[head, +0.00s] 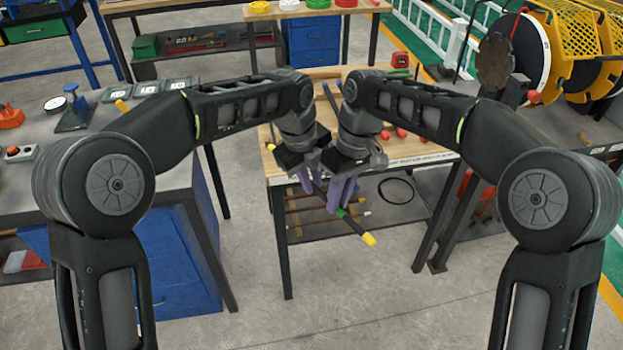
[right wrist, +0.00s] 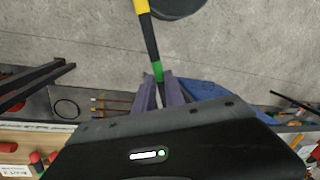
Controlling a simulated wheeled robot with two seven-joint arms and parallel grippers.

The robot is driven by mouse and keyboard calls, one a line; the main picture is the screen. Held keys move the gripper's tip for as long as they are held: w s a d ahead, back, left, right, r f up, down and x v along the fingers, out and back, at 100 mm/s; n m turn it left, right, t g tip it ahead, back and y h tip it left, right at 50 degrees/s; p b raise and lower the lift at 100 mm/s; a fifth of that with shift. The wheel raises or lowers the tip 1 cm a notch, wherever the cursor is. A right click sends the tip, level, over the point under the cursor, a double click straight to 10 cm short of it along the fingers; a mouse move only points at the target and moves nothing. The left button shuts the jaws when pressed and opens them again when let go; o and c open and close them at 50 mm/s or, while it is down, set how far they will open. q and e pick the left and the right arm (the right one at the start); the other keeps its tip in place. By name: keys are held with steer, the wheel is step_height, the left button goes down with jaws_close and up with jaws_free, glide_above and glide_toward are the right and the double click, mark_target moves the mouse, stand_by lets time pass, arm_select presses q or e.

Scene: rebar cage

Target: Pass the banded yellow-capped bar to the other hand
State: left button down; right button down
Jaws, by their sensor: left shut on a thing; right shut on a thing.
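The banded yellow-capped bar (head: 355,226) is dark with a green band and a yellow end. It slants down to the right in front of the wooden table, clear of the floor. My left gripper (head: 307,184) is shut on its upper part, close beside my right gripper (head: 343,196), which is shut on it near the green band. In the right wrist view the bar (right wrist: 149,40) runs up from between the purple-grey fingers (right wrist: 160,84), with its yellow end at the top edge. Its other end is mostly hidden by the grippers.
The wooden table (head: 275,158) behind the grippers holds several bars and red-ended pieces; its lower shelf has a black ring (head: 396,191). A grey bench (head: 170,148) with blue drawers stands at left. Cable reels (head: 565,50) stand at right. Floor in front is clear.

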steer(key=shift+w, duration=0.1)
stand_by(0.7)
steer(key=c, duration=1.3)
jaws_free()
